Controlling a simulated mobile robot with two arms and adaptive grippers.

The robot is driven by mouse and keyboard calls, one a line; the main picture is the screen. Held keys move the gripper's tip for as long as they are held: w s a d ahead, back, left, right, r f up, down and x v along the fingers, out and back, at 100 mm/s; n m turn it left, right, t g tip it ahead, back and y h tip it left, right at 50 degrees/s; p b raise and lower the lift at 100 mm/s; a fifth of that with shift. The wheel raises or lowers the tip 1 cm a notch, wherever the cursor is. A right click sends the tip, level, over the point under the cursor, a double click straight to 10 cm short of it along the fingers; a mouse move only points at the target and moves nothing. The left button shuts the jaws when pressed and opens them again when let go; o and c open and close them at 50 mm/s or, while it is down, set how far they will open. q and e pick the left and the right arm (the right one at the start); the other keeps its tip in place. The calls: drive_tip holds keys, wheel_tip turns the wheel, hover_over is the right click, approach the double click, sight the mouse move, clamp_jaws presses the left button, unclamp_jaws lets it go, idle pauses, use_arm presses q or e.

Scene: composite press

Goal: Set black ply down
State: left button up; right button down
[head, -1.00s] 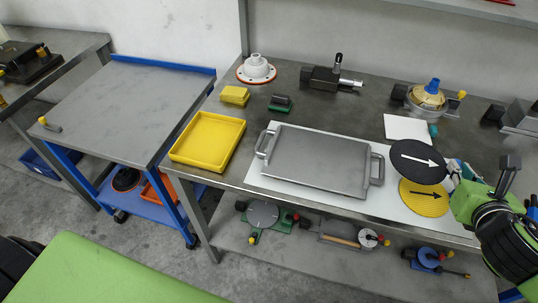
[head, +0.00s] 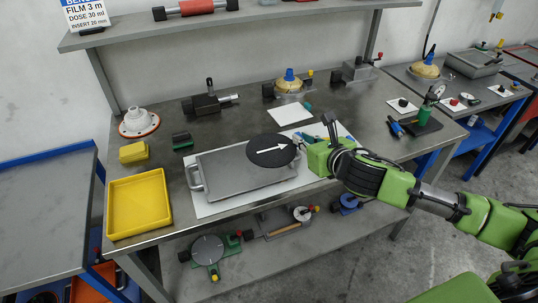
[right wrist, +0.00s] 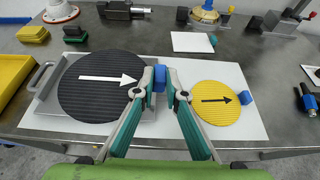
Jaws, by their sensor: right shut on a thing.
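The black ply (head: 271,150) is a ribbed dark disc with a white arrow pointing right. It also shows in the right wrist view (right wrist: 95,100). My right gripper (right wrist: 167,78) is shut on the blue tab (right wrist: 159,78) at its right edge. The ply overlaps the right part of the grey tray-like plate (head: 222,172) in the head view and appears held above it; the exact gap cannot be told. The yellow ply (right wrist: 215,100), with a black arrow, lies on the white sheet (right wrist: 250,122) right of my gripper. My left gripper is not in view.
A yellow tray (head: 140,205) and a yellow block (head: 133,152) are at the bench's left. A black clamp-like device (head: 208,101) and a white flanged part (head: 139,122) stand at the back. A small white square (head: 291,114) lies behind the ply.

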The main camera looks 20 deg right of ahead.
sight(290, 142)
drive_tip(key=w+a, duration=0.1)
drive_tip(key=w+a+f, duration=0.1)
drive_tip(key=w, duration=0.1)
drive_tip(key=shift+w+a+f+p, duration=0.1)
drive_tip(key=shift+a+f+p, duration=0.05)
drive_tip(key=shift+a+p, duration=0.15)
drive_tip(key=w+f, duration=0.1)
drive_tip(key=f, duration=0.1)
drive_tip(key=w+a+f, duration=0.1)
drive_tip(key=f, duration=0.1)
drive_tip(key=w+a+f, duration=0.1)
drive_tip(key=w, duration=0.1)
drive_tip(key=shift+a+f, duration=0.2)
drive_tip(key=shift+f, duration=0.2)
drive_tip(key=shift+w+a+f, duration=0.1)
drive_tip(key=shift+a+f, duration=0.05)
drive_tip(key=shift+f, duration=0.15)
wheel_tip(290, 142, down, 2)
drive_tip(key=shift+f, duration=0.2)
drive_tip(key=shift+f+p, duration=0.3)
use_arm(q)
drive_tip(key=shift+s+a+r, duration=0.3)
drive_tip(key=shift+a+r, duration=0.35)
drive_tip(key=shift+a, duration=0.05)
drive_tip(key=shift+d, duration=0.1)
use_arm(e)
drive_tip(key=shift+f, duration=0.15)
drive_tip(key=c, duration=2)
unclamp_jaws()
drive_tip(key=shift+c, duration=0.2)
